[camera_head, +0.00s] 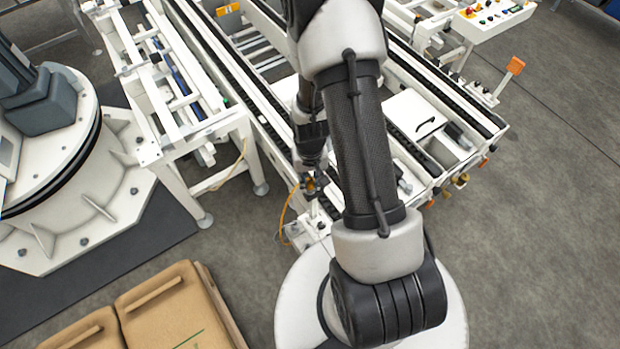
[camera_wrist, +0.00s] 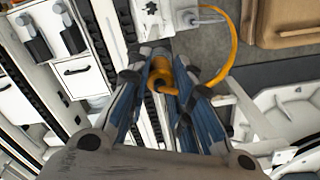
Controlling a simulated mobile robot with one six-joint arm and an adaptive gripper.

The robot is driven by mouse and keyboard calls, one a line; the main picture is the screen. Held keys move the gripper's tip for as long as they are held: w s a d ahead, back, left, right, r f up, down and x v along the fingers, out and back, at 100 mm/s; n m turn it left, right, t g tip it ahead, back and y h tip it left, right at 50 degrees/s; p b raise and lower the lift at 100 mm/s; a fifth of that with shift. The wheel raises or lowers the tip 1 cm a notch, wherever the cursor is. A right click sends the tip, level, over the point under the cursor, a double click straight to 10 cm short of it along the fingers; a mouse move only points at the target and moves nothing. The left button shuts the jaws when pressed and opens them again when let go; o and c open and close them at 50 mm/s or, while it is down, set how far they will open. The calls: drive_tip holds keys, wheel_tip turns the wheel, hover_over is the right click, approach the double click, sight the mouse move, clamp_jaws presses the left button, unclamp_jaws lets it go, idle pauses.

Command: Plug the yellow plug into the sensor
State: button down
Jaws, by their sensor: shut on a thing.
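My gripper (camera_wrist: 162,88) is shut on the yellow plug (camera_wrist: 160,72), which shows between the blue-grey fingers in the wrist view. A yellow cable (camera_wrist: 236,48) loops from the plug to the right and up to a white fitting near the top edge. In the head view my gripper (camera_head: 314,186) is small and partly hidden behind my arm, beside the conveyor's near end. The yellow cable (camera_head: 284,212) hangs down to its left there. I cannot make out the sensor for certain in either view.
The white conveyor frame (camera_head: 262,112) runs away behind the gripper. A white box with a black handle (camera_head: 415,118) sits on its right side. Grey floor is clear at right.

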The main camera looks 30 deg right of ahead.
drive_tip(key=shift+f+b, duration=0.4)
drive_tip(key=shift+f, duration=0.15)
drive_tip(key=c, duration=1.3)
unclamp_jaws()
drive_tip(key=shift+c, duration=0.2)
drive_tip(key=shift+r, duration=0.15)
wheel_tip(320, 180, up, 12)
